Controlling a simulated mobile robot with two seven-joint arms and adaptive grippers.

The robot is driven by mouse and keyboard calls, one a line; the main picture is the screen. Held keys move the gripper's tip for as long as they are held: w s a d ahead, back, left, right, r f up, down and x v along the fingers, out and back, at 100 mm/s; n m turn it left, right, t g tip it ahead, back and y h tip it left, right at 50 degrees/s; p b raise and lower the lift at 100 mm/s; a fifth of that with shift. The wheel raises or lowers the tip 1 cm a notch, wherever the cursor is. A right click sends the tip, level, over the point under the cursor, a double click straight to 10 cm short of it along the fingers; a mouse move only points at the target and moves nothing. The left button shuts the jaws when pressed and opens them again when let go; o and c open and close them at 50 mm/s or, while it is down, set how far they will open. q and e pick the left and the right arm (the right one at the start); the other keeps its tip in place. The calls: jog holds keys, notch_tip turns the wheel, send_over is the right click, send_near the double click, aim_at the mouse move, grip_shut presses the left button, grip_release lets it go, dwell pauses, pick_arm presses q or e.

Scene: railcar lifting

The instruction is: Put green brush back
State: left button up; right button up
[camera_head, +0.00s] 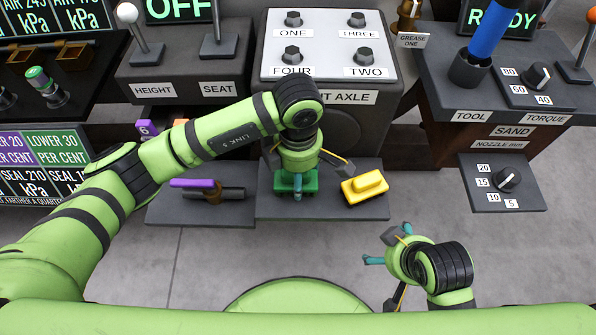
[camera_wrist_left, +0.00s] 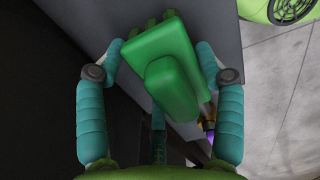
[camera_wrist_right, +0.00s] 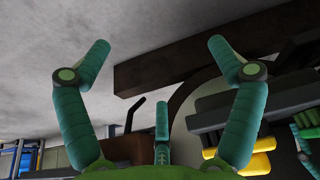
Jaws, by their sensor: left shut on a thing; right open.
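The green brush (camera_head: 309,183) is at the left end of the dark middle shelf below the bolt box, partly hidden by my left gripper. My left gripper (camera_head: 297,190) comes down over it from above. In the left wrist view the brush (camera_wrist_left: 168,68) lies between the two teal fingers (camera_wrist_left: 165,58), tilted, and they are shut on it. Whether the brush touches the shelf is hard to tell. A yellow brush (camera_head: 365,187) rests on the right part of the same shelf. My right gripper (camera_head: 384,246) is open and empty over the floor, also in the right wrist view (camera_wrist_right: 155,55).
The middle shelf (camera_head: 330,207) sticks out below the bolt box (camera_head: 345,95). A lower left shelf (camera_head: 175,213) holds a purple-handled tool (camera_head: 195,183). A nozzle dial panel (camera_head: 525,190) stands at right. The grey floor (camera_head: 210,265) in front is clear.

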jog(key=shift+w+a, duration=0.1)
jog(key=shift+w, duration=0.25)
pick_arm(q)
jog(key=shift+f, duration=0.1)
pick_arm(e)
jog(key=shift+w, duration=0.1)
pick_arm(q)
jog(key=o, duration=1)
pick_arm(e)
jog(key=shift+w+a+r+t, duration=0.1)
jog(key=shift+t, duration=0.2)
pick_arm(q)
jog(key=shift+w+r, duration=0.1)
jog(key=shift+r, duration=0.45)
notch_tip(320, 180, up, 11)
jog(key=shift+r+p, duration=0.1)
jog(key=shift+p, duration=1.1)
pick_arm(e)
notch_tip(320, 180, down, 6)
jog(key=g, duration=0.1)
jog(key=shift+s, duration=0.35)
